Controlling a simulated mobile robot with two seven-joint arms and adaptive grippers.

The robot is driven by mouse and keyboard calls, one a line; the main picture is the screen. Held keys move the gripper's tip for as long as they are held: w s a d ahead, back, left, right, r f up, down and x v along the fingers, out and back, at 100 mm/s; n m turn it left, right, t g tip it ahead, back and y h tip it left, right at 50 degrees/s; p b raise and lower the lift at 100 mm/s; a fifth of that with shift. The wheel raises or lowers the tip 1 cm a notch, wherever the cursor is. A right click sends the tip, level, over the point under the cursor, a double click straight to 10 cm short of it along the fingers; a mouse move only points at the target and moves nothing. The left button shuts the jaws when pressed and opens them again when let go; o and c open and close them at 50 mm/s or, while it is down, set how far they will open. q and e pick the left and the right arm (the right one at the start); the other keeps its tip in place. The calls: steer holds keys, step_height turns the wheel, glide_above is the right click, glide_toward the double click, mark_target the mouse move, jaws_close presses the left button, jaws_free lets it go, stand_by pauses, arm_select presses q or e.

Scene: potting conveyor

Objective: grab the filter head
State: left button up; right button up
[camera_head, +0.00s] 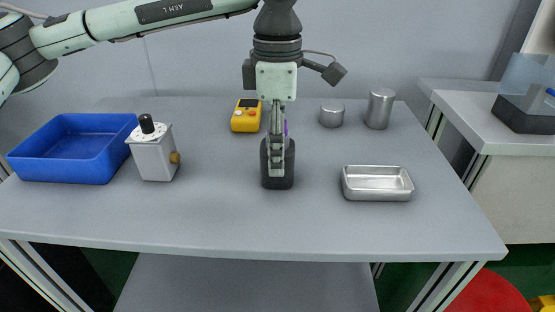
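My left gripper (277,165) points straight down over the middle of the grey table and is seen edge-on, so one finger hides the other. Its dark fingertip part is close to the table top, and I cannot tell whether it is open or shut. A small purple thing (286,127) shows just behind the fingers, mostly hidden; it may be part of the filter head, but I cannot tell. No other thing is clearly a filter head. My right gripper is not in view.
A blue tray (28,166) and a grey box with a black knob (153,160) stand left. A yellow device (245,120) is behind the gripper. A short metal cylinder (332,117), a taller one (379,110) and a metal tray (378,196) are right. The table front (230,225) is clear.

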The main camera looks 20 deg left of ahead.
arm_select(q)
steer(key=c, duration=0.9)
steer(key=shift+r, duration=0.15)
